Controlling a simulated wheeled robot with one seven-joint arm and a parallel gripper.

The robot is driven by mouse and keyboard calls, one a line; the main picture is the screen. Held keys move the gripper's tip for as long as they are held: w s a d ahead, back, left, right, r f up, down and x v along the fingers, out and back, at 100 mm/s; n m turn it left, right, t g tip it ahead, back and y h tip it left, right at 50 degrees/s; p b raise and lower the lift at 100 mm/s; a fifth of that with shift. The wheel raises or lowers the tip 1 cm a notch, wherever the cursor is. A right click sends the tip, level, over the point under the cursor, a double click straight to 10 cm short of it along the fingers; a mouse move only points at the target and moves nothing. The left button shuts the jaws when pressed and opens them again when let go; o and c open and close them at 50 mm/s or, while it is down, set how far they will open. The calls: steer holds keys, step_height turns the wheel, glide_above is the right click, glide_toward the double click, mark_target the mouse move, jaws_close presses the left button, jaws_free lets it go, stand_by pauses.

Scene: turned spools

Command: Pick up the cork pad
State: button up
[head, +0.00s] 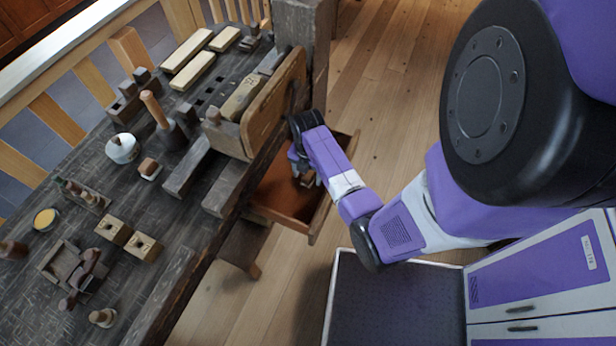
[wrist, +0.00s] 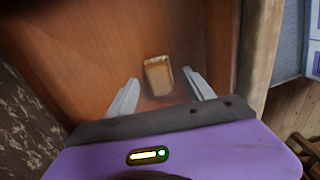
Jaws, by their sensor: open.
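A small tan block-like piece, which looks like the cork pad (wrist: 158,76), lies on the reddish-brown floor of an open drawer in the wrist view. My gripper (wrist: 162,88) is open, with its two pale fingers apart on either side of the near end of the piece. I cannot tell whether the fingers are level with it or above it. In the head view my gripper (head: 306,178) reaches down into the open drawer (head: 270,196) below the workbench. There the arm and gripper hide the piece.
The workbench (head: 70,225) stands left of the drawer, carrying a wooden vise (head: 262,108), a mallet (head: 160,115), a white pot (head: 122,148) and several small wooden items. The drawer's front wall (head: 322,215) stands close to my arm. Bare wooden floor lies right of the drawer.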

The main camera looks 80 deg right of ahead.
mark_target(308, 176)
steer(key=shift+f, duration=0.6)
jaws_close()
steer(key=shift+r, duration=0.15)
step_height(308, 176, up, 20)
steer(key=p, duration=0.2)
